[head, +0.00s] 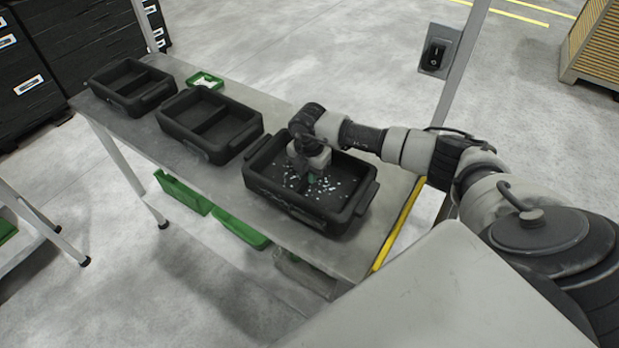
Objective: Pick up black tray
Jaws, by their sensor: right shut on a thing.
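Three black trays stand in a row on a grey metal table. The nearest black tray (361,200) holds small light bits scattered on its floor. The middle black tray (215,150) and the far black tray (130,108) each show a divider across the inside and look empty. My right gripper (310,178) reaches down into the middle of the nearest tray and is shut on it, seemingly at its central divider. The wrist hides the grip point. A small green patch shows at the fingertips. The tray appears level, at the table top. My left gripper is out of view.
The grey table (240,192) has a yellow strip (398,226) along its right edge. A small green box (205,82) sits behind the middle tray. Green bins (182,193) are below. A post with a black switch (435,54) stands behind my right arm.

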